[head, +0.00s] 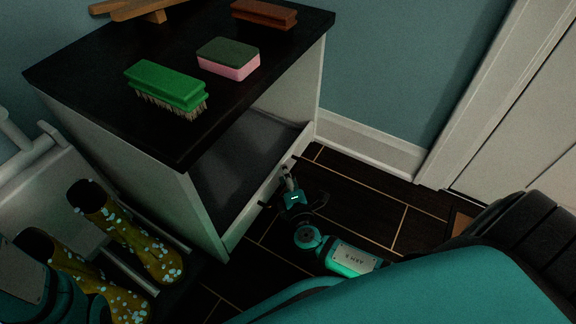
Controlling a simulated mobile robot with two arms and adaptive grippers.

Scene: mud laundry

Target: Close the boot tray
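The boot tray (245,148) is a wide, shallow drawer with a dark inside and a pale front panel. It is pulled out of the pale cabinet (130,150) and stands open. A dark bar handle (269,204) shows on the outer side of its front. My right gripper (288,178) is at the middle of that front, by the handle. Its fingers are small and dark, so I cannot tell whether they are open or shut on the handle. Part of my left arm shows at the lower left; its gripper is out of view.
On the cabinet's black top are a green brush (166,86), a pink and green sponge (229,58), a brown block or brush (264,13) and a wooden piece (140,8). Speckled yellow boots (130,238) stand at left.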

